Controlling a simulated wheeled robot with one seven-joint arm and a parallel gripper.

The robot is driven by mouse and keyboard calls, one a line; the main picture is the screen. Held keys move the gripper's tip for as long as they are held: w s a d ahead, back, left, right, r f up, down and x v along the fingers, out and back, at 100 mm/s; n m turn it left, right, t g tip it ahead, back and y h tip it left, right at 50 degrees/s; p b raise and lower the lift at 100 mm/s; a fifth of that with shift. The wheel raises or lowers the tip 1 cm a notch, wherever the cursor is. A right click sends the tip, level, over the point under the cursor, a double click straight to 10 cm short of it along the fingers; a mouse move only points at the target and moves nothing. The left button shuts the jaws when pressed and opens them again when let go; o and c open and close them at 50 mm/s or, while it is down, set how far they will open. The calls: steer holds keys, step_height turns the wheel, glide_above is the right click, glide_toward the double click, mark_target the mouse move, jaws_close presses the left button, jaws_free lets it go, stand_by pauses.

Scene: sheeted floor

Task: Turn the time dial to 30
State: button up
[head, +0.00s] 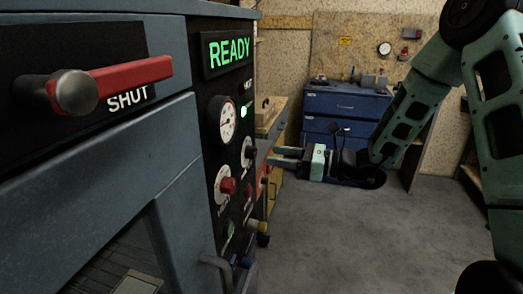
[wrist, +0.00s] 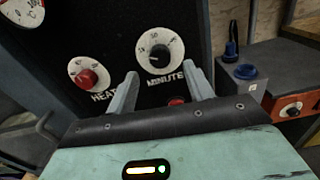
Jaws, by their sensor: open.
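The time dial (wrist: 147,41) is a white, numbered disc with a black knob, labelled MINUTES, on a black panel in the wrist view. In the head view the time dial (head: 247,152) shows edge-on on the same panel. Its exact setting is too small to read. My gripper (wrist: 160,80) is open and empty, its fingers pointing at the panel, with the dial showing between and beyond the fingertips. In the head view my gripper (head: 276,156) is just right of the panel, apparently apart from the dial.
A heat dial with a red knob (wrist: 87,77) is left of the time dial. A red button (wrist: 177,102) shows low between the fingers. A gauge (head: 227,119) and a green READY sign (head: 229,53) are above. A red handle (head: 130,75) juts out at left. Grey floor (head: 320,235) lies clear.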

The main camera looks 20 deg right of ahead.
mark_target(255, 153)
steer(key=shift+p+x, duration=0.35)
steer(key=shift+x, duration=2.25)
steer(key=c, duration=1)
